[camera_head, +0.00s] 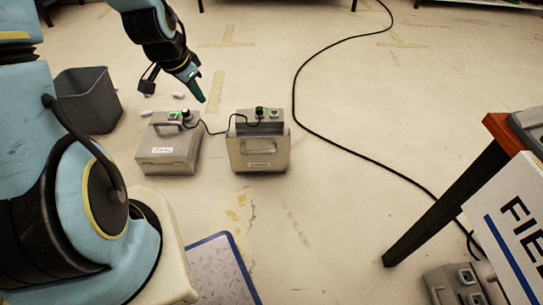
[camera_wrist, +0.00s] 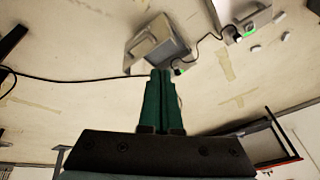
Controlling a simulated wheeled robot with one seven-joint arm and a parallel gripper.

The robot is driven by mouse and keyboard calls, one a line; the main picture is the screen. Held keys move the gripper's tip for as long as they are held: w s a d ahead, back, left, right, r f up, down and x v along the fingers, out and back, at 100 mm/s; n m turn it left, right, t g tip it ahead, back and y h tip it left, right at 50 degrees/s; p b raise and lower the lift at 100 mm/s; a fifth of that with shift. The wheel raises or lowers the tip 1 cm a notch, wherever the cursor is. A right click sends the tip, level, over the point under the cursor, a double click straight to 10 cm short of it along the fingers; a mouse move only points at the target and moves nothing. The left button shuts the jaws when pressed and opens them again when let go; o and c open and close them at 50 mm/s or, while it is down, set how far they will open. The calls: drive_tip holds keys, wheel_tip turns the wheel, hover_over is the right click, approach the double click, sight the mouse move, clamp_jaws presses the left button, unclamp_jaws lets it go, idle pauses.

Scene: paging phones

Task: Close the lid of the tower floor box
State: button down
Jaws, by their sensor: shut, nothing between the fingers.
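Two grey floor boxes stand on the floor, joined by a short black cable. The right box (camera_head: 270,157) has a handled panel, apparently its lid, standing steeply on its near side, with a socket panel behind. The left box (camera_head: 166,160) has its handled lid lying flat. Both bear small labels too small to read, so I cannot tell which is the tower box. My gripper (camera_head: 200,98) is shut and empty, pointing down above and behind the boxes, nearer the left one. In the wrist view my gripper's fingers (camera_wrist: 160,72) overlap the near edge of the right box (camera_wrist: 158,42).
A dark grey bin (camera_head: 85,100) stands left of the boxes, with small white pieces on the floor beside it. A long black cable (camera_head: 297,95) curves over the floor on the right. A table leg (camera_head: 430,210) and a sign (camera_head: 510,225) are at right. Floor between is clear.

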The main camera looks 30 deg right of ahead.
sight(272, 150)
drive_tip(key=s+d+f+m+h+b, duration=0.15)
drive_tip(key=d+f+m+b, duration=0.25)
drive_tip(key=d+f+b, duration=0.5)
drive_tip(key=s+d+f+m+h+b, duration=0.15)
drive_tip(key=d+f+m+b, duration=0.35)
drive_tip(key=f, duration=0.8)
drive_tip(key=shift+n+h, duration=0.5)
drive_tip(key=b+x, duration=0.2)
drive_tip(key=x, duration=0.2)
drive_tip(key=w+r+b+x, duration=0.1)
drive_tip(key=b+x, duration=0.1)
drive_tip(key=x, duration=0.2)
drive_tip(key=w+d+b+x, duration=0.1)
drive_tip(key=b+x, duration=0.1)
drive_tip(key=x, duration=0.2)
drive_tip(key=shift+d+r, duration=0.15)
drive_tip(key=shift+r, duration=0.1)
drive_tip(key=shift+w+d+r+b, duration=0.15)
drive_tip(key=shift+w+d+b, duration=0.2)
drive_tip(key=shift+w, duration=0.15)
